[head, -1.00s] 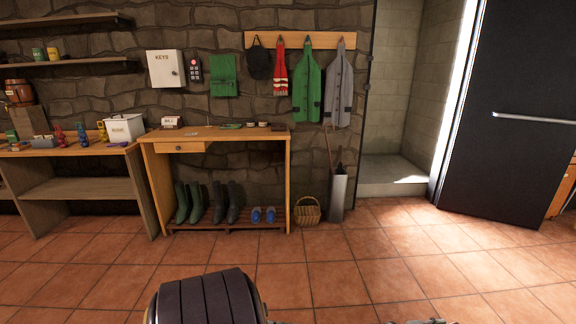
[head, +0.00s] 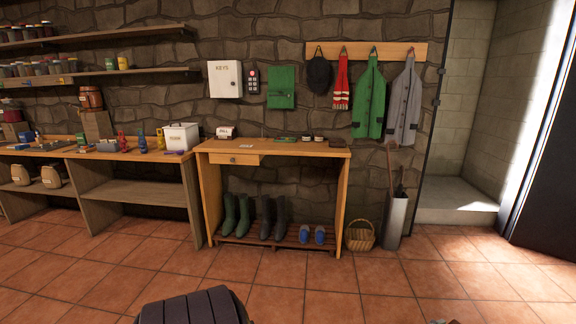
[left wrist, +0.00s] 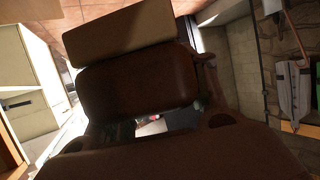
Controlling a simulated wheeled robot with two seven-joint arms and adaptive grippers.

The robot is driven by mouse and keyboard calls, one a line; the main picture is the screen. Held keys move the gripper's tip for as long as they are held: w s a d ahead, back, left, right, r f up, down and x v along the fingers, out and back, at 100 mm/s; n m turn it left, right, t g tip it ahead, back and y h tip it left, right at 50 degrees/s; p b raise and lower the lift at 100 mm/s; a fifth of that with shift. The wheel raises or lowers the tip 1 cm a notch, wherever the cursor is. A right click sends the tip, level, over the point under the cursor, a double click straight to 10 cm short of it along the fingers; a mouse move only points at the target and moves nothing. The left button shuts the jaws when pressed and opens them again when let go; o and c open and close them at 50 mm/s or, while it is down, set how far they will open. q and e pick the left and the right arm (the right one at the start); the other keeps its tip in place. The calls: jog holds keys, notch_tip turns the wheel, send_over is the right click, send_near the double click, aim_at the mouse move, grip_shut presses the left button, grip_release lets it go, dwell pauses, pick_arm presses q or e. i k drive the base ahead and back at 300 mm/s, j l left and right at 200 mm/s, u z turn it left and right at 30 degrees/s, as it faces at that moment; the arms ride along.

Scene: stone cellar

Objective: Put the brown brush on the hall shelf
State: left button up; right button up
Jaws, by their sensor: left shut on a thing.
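In the left wrist view, my left gripper (left wrist: 150,108) is shut on the brown brush (left wrist: 138,82), a dark brown block with a paler tan part beyond it. Dark parts of the gripper hide some of it. In the head view the brush cannot be made out. No piece is labelled as the hall shelf. A wooden stand (head: 272,149) with a drawer stands at the stone wall, with small items on top and a low slatted rack (head: 270,243) holding boots and blue shoes. My right gripper is not visible.
A workbench (head: 140,191) with a white box (head: 181,136) stands left of the stand, under wall shelves (head: 110,76) of jars. A basket (head: 360,236) and a grey bin (head: 395,222) stand to its right. Coats hang above.

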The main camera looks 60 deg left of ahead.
aim_at(308, 149)
jog(key=i+j+u, duration=0.2)
jog(key=j, duration=0.25)
jog(key=j+u, duration=0.25)
jog(key=j, duration=0.15)
jog(key=i+j+u, duration=0.55)
jog(key=i, duration=0.15)
jog(key=i+j+u, duration=0.2)
jog(key=i, duration=0.15)
jog(key=i+l+u, duration=0.45)
jog(key=i, duration=0.15)
